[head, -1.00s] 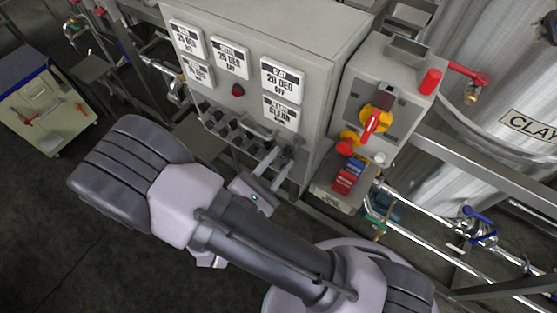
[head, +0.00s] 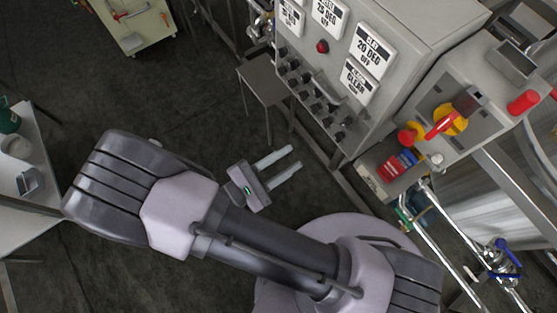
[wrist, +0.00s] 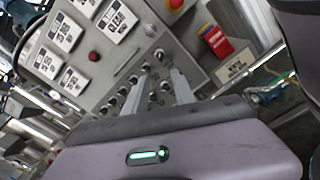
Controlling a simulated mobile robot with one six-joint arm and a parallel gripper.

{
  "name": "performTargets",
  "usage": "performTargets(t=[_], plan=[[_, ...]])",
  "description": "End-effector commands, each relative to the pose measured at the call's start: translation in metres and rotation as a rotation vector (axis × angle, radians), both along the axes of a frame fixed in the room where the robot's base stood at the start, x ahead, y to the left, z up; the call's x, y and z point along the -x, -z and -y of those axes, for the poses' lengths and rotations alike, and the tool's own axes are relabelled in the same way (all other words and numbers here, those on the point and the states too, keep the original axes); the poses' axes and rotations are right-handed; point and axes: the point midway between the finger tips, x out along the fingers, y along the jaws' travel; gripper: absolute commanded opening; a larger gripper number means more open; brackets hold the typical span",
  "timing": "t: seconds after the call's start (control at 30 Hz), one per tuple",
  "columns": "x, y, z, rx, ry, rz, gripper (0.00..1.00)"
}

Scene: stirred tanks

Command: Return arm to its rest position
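My gripper (head: 290,163) shows in the head view in front of the grey control panel (head: 425,40), apart from it and over the dark floor. Its two pale fingers are spread with a gap between them and nothing in it. In the wrist view the fingers (wrist: 160,88) also stand apart and empty, pointing toward the panel's row of black knobs. My arm is folded across the lower part of the head view.
A switch box (head: 440,125) with a red and yellow rotary switch stands right of the panel. A small grey stand (head: 265,85) is below the panel's left side. A white table (head: 38,180) is at the left edge. Pipes with blue-handled valves (head: 502,258) run at lower right.

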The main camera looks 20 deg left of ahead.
Motion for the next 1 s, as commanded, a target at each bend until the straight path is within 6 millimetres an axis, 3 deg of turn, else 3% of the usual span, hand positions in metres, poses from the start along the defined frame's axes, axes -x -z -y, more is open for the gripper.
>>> performTargets(t=[0.2, 0.67, 0.77, 0.83, 1.0], plan=[[0.018, 0.0, -0.014, 0.0, -0.001, 0.0, 0.31], [0.015, -0.003, -0.011, -0.018, 0.03, -0.009, 0.31], [0.002, -0.021, 0.012, -0.138, 0.222, -0.057, 0.31], [-0.007, -0.04, 0.043, -0.306, 0.452, -0.11, 0.31], [0.0, -0.079, 0.111, -0.894, 1.012, -0.156, 0.31]])
